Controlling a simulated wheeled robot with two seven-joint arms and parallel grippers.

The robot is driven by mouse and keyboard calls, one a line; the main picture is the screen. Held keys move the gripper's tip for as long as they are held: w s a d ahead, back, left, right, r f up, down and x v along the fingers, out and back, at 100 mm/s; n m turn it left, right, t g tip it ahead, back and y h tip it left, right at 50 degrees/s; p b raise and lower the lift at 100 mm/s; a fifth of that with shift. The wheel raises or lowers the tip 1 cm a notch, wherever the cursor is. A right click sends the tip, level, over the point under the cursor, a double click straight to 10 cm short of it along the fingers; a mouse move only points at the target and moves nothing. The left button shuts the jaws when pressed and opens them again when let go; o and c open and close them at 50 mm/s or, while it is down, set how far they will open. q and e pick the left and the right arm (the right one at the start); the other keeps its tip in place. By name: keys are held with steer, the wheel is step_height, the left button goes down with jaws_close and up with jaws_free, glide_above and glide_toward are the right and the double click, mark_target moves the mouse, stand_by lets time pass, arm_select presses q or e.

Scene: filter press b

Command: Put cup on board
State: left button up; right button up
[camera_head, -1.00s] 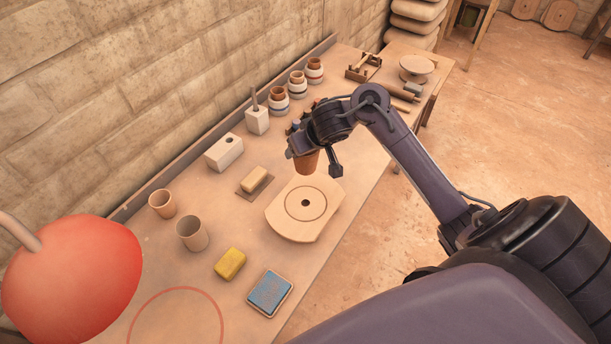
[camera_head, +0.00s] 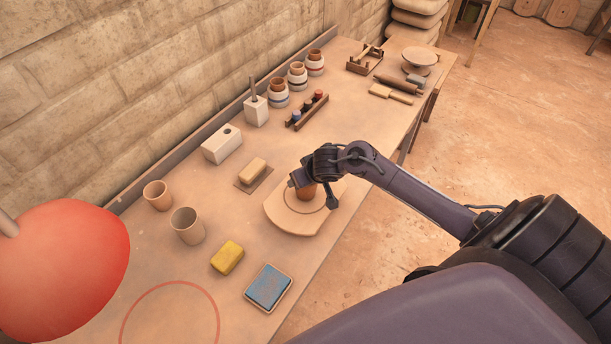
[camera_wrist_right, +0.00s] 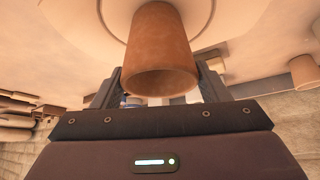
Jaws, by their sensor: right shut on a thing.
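A brown clay cup (camera_head: 305,192) is at the middle of the round-ringed wooden board (camera_head: 291,222) in the head view. My right gripper (camera_head: 306,186) is shut on the cup, reaching in from the right. In the right wrist view the cup (camera_wrist_right: 160,55) sits between the fingers, its open rim toward the camera and its far end over the board (camera_wrist_right: 225,12). Whether the cup's base touches the board cannot be told for sure. My left gripper is not in view.
Two empty clay cups (camera_head: 187,226) stand left of the board. A yellow sponge (camera_head: 227,257) and a blue pad (camera_head: 268,288) lie nearer. A tan block on a mat (camera_head: 252,171) lies behind the board. A red rounded shape (camera_head: 65,270) fills the lower left.

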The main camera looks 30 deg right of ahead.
steer(key=o, duration=1.1)
steer(key=shift+f, duration=0.1)
steer(key=shift+c, duration=0.2)
steer(key=shift+r, duration=0.25)
steer(key=p+v, duration=0.2)
steer(key=v, duration=0.9)
steer(key=shift+s+r, duration=0.25)
steer(key=shift+r, duration=0.1)
steer(key=shift+a, duration=0.1)
